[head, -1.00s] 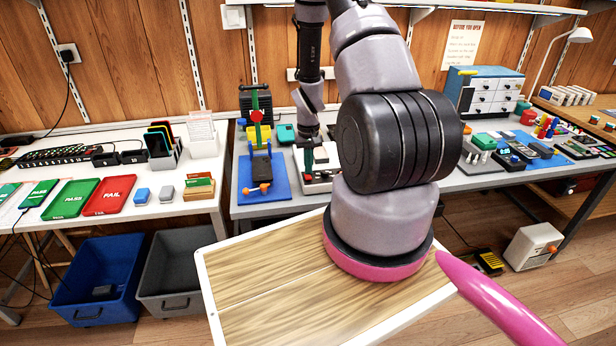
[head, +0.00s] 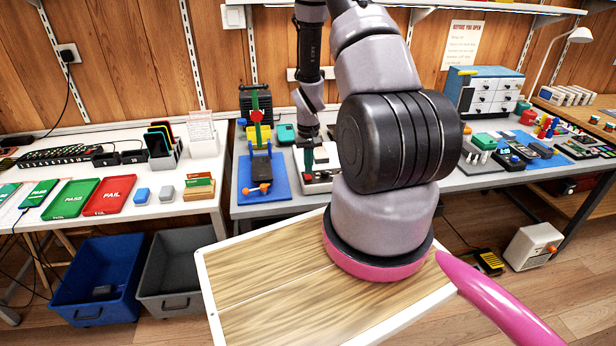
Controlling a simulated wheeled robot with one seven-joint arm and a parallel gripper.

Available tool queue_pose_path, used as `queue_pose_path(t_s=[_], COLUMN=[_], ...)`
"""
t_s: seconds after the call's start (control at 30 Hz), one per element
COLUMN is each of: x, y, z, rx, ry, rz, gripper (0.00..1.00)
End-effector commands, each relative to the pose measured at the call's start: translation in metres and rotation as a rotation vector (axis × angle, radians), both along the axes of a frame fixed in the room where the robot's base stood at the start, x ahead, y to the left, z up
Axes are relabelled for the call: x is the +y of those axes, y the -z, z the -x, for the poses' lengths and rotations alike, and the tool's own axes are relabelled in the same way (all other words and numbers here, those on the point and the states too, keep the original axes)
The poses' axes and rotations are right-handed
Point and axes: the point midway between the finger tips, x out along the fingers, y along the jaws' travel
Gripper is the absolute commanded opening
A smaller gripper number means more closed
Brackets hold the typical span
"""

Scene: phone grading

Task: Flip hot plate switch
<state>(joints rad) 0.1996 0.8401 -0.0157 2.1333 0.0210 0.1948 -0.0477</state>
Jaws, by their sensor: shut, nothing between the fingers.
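A low, pale boxy unit (head: 318,187) with a small red mark on its front stands on the grey bench, right of the blue mat. It looks like the hot plate, but its switch is too small to make out. My gripper (head: 308,166) is small and far off in the head view, pointing down at the unit's left part. It is shut and holds nothing. I cannot tell whether its tips touch the unit. My own arm hides the bench to the right of the unit.
A stand with a red knob (head: 256,115) and an orange handle is on the blue mat (head: 280,187), close left of my gripper. A teal item (head: 286,133) sits behind.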

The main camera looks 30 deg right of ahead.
Motion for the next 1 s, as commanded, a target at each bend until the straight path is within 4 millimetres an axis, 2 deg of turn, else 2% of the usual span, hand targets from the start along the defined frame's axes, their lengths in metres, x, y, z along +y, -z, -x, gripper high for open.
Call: queue_pose_path(t_s=[1.0], x=[0.0], y=[0.011], z=[0.0], rx=[0.0], ry=[0.0], rz=[0.0], gripper=[0.0])
